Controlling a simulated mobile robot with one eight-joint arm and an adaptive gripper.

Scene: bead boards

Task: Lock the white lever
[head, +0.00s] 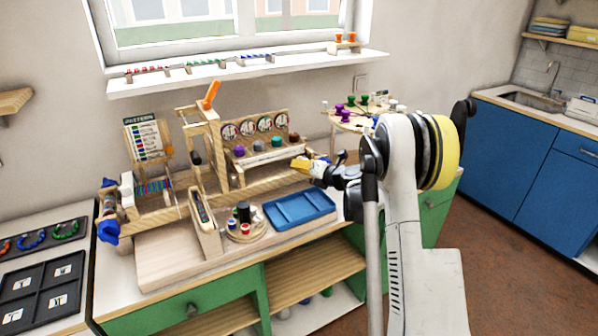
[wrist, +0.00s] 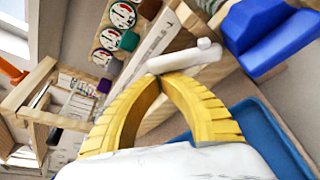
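The white lever (wrist: 185,58), a short bar with a rounded knob at its right end, shows in the wrist view beside a pale wooden rail. My gripper (wrist: 163,77) has its two yellow fingers brought together at the tips. The tips are right at the near side of the lever, touching or almost touching it; I see no part of the lever between them. In the head view my gripper (head: 297,164) is at the right front of the wooden dial rack (head: 262,161), and the lever cannot be made out there.
A blue tray (head: 270,213) lies on the bench below my gripper. A round bead holder (head: 262,232) stands left of it. An orange lever (head: 211,94) stands up on the wooden frame. A round stand with purple and green pegs (head: 345,124) is behind my arm. A blue part (wrist: 262,35) is close by in the wrist view.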

